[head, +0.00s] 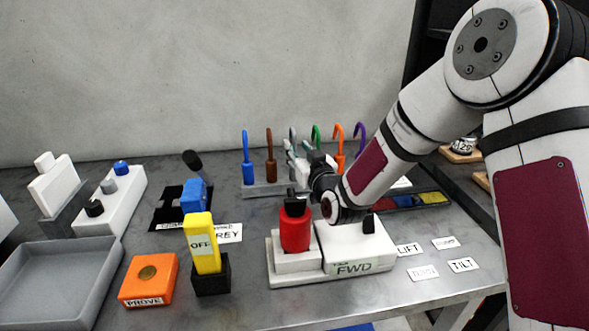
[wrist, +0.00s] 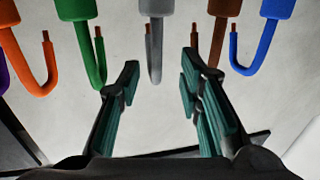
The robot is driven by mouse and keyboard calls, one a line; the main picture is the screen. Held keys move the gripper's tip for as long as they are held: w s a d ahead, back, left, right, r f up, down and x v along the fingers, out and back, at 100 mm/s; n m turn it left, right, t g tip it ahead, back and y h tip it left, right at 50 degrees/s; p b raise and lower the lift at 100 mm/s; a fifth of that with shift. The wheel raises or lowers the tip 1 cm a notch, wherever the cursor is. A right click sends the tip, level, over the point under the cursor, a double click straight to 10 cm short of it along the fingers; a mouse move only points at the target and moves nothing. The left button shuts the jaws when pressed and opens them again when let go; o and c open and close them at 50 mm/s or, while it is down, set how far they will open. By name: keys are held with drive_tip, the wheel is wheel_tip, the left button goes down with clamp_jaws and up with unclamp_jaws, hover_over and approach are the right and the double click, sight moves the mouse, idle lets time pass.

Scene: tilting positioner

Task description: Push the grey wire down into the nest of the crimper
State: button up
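The grey wire (wrist: 155,45) hangs hooked end down in the wrist view, between my fingers' lines and beyond their tips. In the head view the grey wire (head: 293,138) stands in the wire rack (head: 262,190), partly hidden by my gripper. My gripper (wrist: 157,82) is open and empty, its fingers spread to either side of the grey wire. In the head view my gripper (head: 296,160) is at the rack, partly hidden by the wrist. What seems to be the crimper (head: 194,196), blue on a black base with a dark lever, stands left of the rack behind a GREY label (head: 228,233); its nest is not clear.
Blue (head: 248,165), brown (head: 270,165), green (head: 316,133), orange (head: 339,150) and purple (head: 359,140) wires flank the grey one.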

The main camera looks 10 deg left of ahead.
sight(295, 144)
drive_tip(key=shift+x, duration=1.85)
drive_tip(key=shift+d, duration=0.15)
clamp_jaws()
drive_tip(key=shift+r, duration=0.1)
